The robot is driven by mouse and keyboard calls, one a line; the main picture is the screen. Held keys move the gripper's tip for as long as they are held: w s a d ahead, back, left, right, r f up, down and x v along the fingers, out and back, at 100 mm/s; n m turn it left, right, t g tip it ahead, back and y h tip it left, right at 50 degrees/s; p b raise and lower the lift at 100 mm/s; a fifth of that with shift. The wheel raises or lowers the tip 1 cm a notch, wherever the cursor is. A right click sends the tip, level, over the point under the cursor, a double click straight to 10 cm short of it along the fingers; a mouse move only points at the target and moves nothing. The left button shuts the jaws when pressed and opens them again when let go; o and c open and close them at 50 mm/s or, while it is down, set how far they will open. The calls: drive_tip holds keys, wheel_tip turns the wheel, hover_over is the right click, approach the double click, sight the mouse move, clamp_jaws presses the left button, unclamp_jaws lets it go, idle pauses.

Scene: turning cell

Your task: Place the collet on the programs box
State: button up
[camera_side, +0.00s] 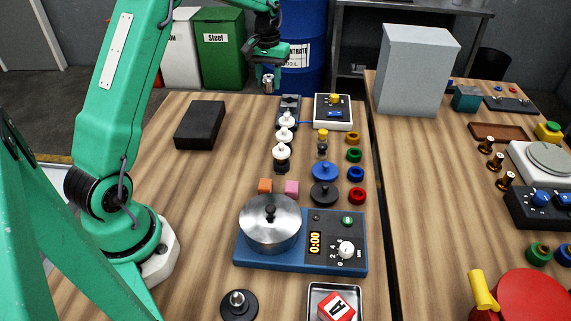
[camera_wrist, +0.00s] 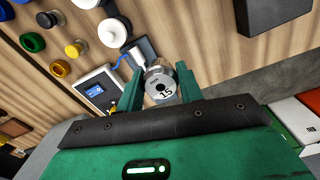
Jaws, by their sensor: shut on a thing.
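The collet (camera_side: 268,83) is a small silver cylinder. In the wrist view the collet (camera_wrist: 161,86) shows a dark center hole and the mark "15". My gripper (camera_side: 268,75) is shut on it and holds it in the air near the table's far edge. In the wrist view the green fingers of my gripper (camera_wrist: 160,90) stand on both sides of it. No box shows a readable "programs" label. A plain black box (camera_side: 200,125) lies flat on the left of the table, left of my gripper. It also shows at the wrist view's top right (camera_wrist: 268,12).
A dark grey block (camera_side: 290,102), a row of white-topped pieces (camera_side: 284,135) and a control box (camera_side: 333,112) stand right of my gripper. The wood around the black box is clear.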

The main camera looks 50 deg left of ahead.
drive_tip(key=s+r+m, duration=0.2)
drive_tip(key=s+r, duration=0.2)
drive_tip(key=s, duration=1.1)
drive_tip(key=shift+s, duration=0.2)
hover_over(200, 118)
wheel_tip(200, 118, down, 7)
drive_tip(key=shift+a+f, duration=0.1)
drive_tip(key=shift+f, duration=1.95)
drive_tip(key=shift+f, duration=0.15)
drive_tip(key=o, duration=1.1)
drive_tip(key=shift+c, duration=0.2)
